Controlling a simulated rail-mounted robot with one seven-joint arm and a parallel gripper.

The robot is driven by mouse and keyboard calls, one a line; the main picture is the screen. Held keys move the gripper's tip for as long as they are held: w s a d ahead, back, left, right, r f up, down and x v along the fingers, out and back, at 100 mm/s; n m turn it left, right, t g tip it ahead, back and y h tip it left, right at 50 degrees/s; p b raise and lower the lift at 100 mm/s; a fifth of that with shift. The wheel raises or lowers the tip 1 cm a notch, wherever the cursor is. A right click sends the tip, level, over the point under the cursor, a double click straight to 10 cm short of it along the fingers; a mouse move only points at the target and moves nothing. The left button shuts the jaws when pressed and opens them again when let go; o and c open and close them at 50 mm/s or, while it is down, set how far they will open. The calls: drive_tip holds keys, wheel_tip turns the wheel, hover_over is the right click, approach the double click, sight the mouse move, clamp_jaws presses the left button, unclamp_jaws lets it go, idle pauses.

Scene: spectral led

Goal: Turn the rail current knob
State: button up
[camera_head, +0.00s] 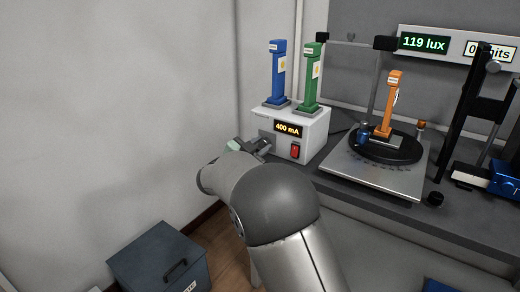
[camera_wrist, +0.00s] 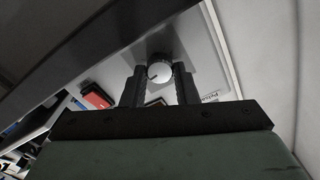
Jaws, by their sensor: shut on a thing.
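In the head view the white power box (camera_head: 316,130) shows a "400 mA" display (camera_head: 288,128) and a red switch (camera_head: 295,151). There my gripper (camera_head: 262,146) reaches the lower left of the box front, and the knob is hidden behind it.
A blue module (camera_head: 278,75) and a green module (camera_head: 312,78) stand on the box. To the right, an orange module (camera_head: 390,105) stands on a dark round stage over a metal plate (camera_head: 375,178). A display reads "119 lux" (camera_head: 424,43). A blue-grey cabinet (camera_head: 150,262) stands on the floor.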

drive_tip(key=shift+f+m+b, duration=0.1)
drive_tip(key=shift+m+b, duration=0.3)
drive_tip(key=shift+m, duration=0.5)
drive_tip(key=o, duration=1)
drive_tip(key=p+v, duration=0.2)
drive_tip(key=v, duration=1.5)
drive_tip(key=shift+s, duration=0.2)
drive_tip(key=shift+a, duration=0.1)
